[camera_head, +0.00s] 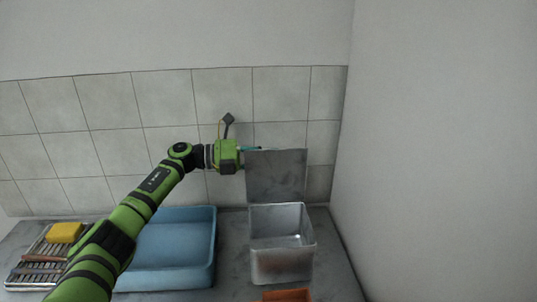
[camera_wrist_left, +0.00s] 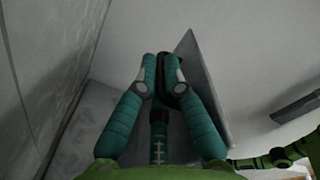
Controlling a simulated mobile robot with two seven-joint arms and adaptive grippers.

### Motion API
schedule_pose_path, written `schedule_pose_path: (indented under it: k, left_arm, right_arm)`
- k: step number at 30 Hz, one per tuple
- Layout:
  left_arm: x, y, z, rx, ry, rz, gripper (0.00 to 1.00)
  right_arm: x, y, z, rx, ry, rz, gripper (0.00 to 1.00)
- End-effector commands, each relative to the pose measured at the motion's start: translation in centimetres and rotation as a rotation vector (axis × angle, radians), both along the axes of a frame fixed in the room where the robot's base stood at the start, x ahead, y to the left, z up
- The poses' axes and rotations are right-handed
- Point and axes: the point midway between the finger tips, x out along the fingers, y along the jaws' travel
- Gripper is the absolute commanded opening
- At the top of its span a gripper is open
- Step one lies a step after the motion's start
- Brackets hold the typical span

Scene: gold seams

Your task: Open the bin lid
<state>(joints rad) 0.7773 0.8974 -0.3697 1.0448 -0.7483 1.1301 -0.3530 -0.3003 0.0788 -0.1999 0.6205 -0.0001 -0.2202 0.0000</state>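The bin (camera_head: 282,262) is a silver metal box on the counter, open at the top, and its inside looks empty. Its lid (camera_head: 276,178) is a flat grey plate that stands about upright at the bin's back edge. My left gripper (camera_head: 251,149) is at the lid's upper left corner, with its teal fingers partly hidden behind the lid's top edge. In the left wrist view the fingertips (camera_wrist_left: 161,58) are together, and the lid (camera_wrist_left: 207,85) is just right of them. I cannot tell whether they touch it. My right gripper is not in view.
A blue basin (camera_head: 180,250) stands left of the bin. A rack (camera_head: 28,272) with a yellow sponge (camera_head: 65,232) is at the far left. An orange object (camera_head: 287,295) is in front of the bin. A tiled wall is behind, a plain wall at right.

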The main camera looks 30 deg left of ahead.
Motion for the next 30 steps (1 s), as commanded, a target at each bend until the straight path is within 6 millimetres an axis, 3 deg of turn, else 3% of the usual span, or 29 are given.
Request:
schedule_pose_path:
  k: [14, 30]
  left_arm:
    - [-0.5, 0.6, -0.1, 0.002, 0.002, -0.001, 0.31]
    - [-6.4, 8.6, 0.0, 0.001, 0.0, 0.003, 0.31]
  right_arm:
    - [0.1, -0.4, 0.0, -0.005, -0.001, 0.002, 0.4]
    - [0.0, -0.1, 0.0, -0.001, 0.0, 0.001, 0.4]
